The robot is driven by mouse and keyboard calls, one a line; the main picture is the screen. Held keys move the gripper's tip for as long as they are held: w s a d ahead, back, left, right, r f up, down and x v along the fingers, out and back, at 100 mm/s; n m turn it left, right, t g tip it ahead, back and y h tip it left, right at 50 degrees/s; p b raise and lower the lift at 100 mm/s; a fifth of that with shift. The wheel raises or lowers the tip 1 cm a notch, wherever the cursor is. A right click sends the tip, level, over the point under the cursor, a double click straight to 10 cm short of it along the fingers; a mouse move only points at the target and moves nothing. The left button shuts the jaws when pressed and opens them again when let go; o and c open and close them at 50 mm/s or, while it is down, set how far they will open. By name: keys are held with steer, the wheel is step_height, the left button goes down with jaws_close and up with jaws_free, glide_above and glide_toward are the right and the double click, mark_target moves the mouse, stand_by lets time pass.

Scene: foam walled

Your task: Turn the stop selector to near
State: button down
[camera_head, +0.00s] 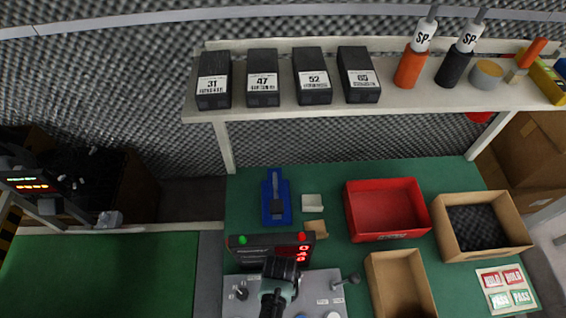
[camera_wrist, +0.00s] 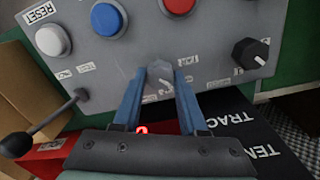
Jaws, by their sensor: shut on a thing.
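The grey control panel (camera_wrist: 110,70) fills the wrist view and appears upside down there. The stop selector, as far as I can tell, is the grey knob (camera_wrist: 160,80) with a pale pointer mark; the small labels beside it are too blurred to read. My gripper (camera_wrist: 160,77) has its two blue fingers on either side of this knob, shut on it. In the head view my wrist hides the knob and the fingertips; the panel (camera_head: 320,286) shows around it.
Near the knob are a black knob (camera_wrist: 250,53), a red button (camera_wrist: 180,5), a blue button (camera_wrist: 108,18), a white reset button (camera_wrist: 53,40) and a black lever (camera_wrist: 18,144). A display box (camera_head: 270,248) stands behind the panel. A red bin (camera_head: 428,222) and open cardboard box (camera_head: 374,283) lie to the right.

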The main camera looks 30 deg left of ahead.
steer(key=shift+n, duration=0.3)
steer(key=shift+c, duration=2.2)
jaws_free()
step_height(320, 180, up, 13)
steer(key=p, duration=0.1)
steer(key=shift+a, duration=0.15)
steer(key=shift+s, duration=0.1)
